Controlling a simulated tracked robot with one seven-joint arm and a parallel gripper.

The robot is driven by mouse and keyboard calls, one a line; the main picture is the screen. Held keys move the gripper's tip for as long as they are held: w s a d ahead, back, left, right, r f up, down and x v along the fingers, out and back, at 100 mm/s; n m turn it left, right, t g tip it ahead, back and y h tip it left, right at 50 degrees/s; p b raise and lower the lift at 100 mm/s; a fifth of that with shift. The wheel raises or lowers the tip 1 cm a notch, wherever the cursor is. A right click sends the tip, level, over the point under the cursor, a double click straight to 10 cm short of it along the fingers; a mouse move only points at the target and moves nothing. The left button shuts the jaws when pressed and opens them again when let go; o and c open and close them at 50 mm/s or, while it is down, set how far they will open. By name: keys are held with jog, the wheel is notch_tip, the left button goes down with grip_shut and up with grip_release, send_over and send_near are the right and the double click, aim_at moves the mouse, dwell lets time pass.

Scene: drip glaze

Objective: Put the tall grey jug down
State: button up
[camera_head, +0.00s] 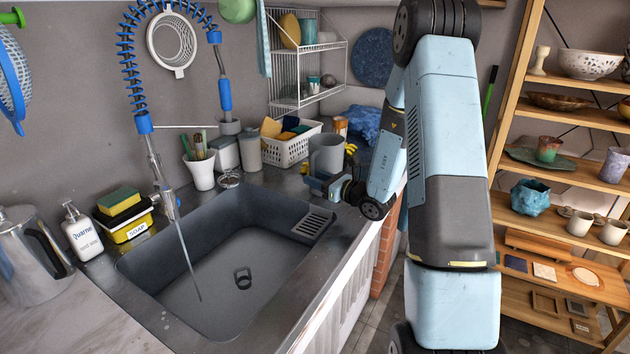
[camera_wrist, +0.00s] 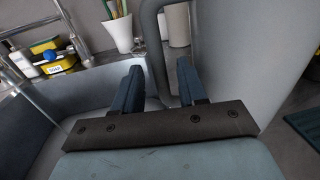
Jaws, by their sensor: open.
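The tall grey jug (camera_head: 326,153) is upright at the far right corner of the sink, in front of the white basket. Its base is partly hidden by my gripper (camera_head: 321,184), so I cannot see clearly whether it rests on the counter. In the wrist view the jug's smooth grey wall (camera_wrist: 250,55) fills the right side, and its handle (camera_wrist: 153,45) runs down between the two blue fingers of my gripper (camera_wrist: 160,88). The fingers are apart, with gaps visible beside the handle.
The sink (camera_head: 225,275) is empty apart from its drain. A white basket (camera_head: 291,148) of sponges and grey canisters (camera_head: 250,150) stand behind the jug. A white cup of brushes (camera_head: 201,172) is to the left. Wooden shelves (camera_head: 560,190) with pottery stand at the right.

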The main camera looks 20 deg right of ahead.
jog(key=v, duration=1.1)
jog(key=shift+s+d+r, duration=0.1)
jog(key=shift+s+d, duration=0.05)
jog(key=shift+s, duration=0.2)
jog(key=s+a+r+n+g, duration=1.1)
jog(key=s+a+n+g, duration=0.25)
jog(key=s+n, duration=0.3)
jog(key=s+d+r+n+t+h, duration=0.4)
jog(key=s+d+r+n+h, duration=0.3)
jog(key=s+r+n+h, duration=0.2)
jog(key=s+n+h, duration=0.2)
jog(key=s+n, duration=0.1)
jog(key=shift+r+t, duration=0.3)
jog(key=shift+t, duration=0.05)
jog(key=shift+f, duration=0.1)
